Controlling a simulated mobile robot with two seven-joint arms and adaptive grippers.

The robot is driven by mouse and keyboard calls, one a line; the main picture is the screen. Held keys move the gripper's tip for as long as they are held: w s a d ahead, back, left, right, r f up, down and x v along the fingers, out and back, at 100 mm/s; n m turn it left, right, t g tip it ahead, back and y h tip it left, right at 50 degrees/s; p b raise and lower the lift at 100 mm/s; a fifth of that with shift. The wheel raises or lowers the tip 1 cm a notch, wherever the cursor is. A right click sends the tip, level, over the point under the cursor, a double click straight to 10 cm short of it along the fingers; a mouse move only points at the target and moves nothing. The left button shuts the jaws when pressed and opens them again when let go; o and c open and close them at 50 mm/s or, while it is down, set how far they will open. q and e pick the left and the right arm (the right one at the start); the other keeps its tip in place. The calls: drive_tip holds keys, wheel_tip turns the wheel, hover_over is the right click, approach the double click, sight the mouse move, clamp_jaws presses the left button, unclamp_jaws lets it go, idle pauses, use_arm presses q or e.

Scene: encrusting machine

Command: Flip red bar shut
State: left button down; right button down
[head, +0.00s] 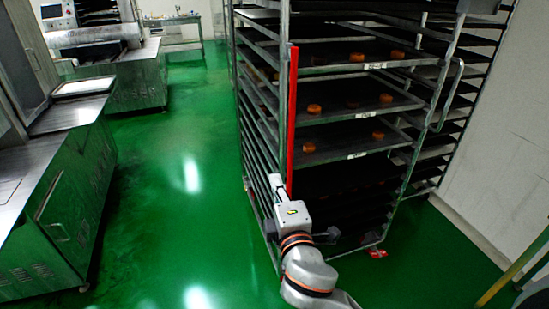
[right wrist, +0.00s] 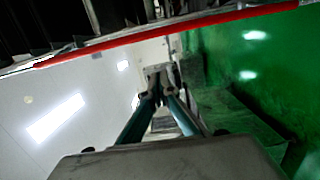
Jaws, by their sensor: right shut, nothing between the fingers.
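The red bar (head: 292,120) stands upright along the front left post of the tray rack (head: 437,95). In the right wrist view the red bar (right wrist: 190,27) runs across the top of the picture, beyond my fingertips. My right gripper (head: 277,183) is beside the bar's lower end, on its left, with the fingers pointing up. Its fingers (right wrist: 158,92) come together at the tips with nothing between them. Whether they touch the bar cannot be told. My left gripper is not in view.
The rack holds several dark trays, some with orange-brown round pieces (head: 314,109). A second rack (head: 470,75) stands behind it, near the white wall. Metal machines (head: 60,190) stand at left. The green floor (head: 180,190) between them and the rack is clear.

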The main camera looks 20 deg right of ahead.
sight(289, 145)
drive_tip(key=shift+r, duration=0.2)
drive_tip(key=w, duration=1)
drive_tip(key=d, duration=0.1)
drive_tip(key=s+d, duration=0.1)
drive_tip(key=d, duration=0.1)
drive_tip(key=d+p, duration=0.1)
drive_tip(key=shift+s+d, duration=0.25)
drive_tip(key=shift+s, duration=0.05)
